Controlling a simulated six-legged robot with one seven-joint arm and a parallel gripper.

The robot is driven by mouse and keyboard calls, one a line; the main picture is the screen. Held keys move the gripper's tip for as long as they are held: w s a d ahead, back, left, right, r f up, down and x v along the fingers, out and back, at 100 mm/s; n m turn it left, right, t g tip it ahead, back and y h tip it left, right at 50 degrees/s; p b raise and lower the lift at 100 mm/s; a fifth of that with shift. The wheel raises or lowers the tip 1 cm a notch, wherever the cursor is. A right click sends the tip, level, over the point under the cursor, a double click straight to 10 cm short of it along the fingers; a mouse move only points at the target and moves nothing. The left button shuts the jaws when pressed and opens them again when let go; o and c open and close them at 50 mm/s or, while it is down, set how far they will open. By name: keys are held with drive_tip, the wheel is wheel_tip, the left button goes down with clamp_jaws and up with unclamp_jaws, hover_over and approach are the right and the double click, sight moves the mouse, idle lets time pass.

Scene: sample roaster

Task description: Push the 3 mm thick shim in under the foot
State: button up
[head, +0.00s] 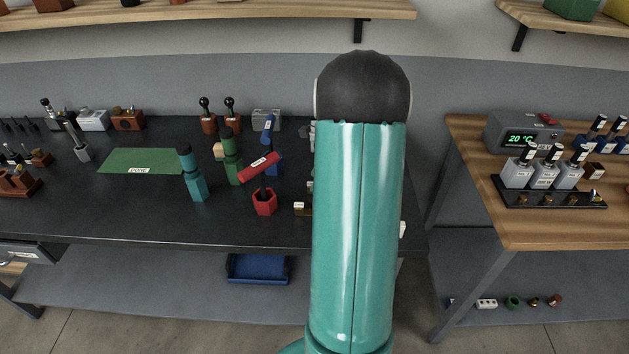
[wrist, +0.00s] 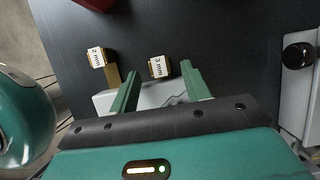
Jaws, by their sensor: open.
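The 3 mm shim (wrist: 160,68) shows in the wrist view as a brass-edged block with a white "3 mm" label, on the dark bench top. My gripper (wrist: 160,75) is open, its two green fingers apart with the shim's labelled end between their tips. I cannot tell whether either finger touches it. A similar block labelled "2 mm" (wrist: 97,58) lies to its left. A pale grey part (wrist: 160,94) shows beyond and between the fingers, partly covered by my gripper. I cannot make out the foot for certain. In the head view my arm hides most of this area.
A grey device with a black knob (wrist: 298,56) stands at the right in the wrist view. In the head view, a red hex cup (head: 264,203) and several coloured tools stand left of my arm. A second table (head: 540,225) is at the right.

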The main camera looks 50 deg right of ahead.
drive_tip(key=v, duration=1.1)
drive_tip(key=shift+r, duration=0.4)
drive_tip(key=shift+s+d, duration=0.1)
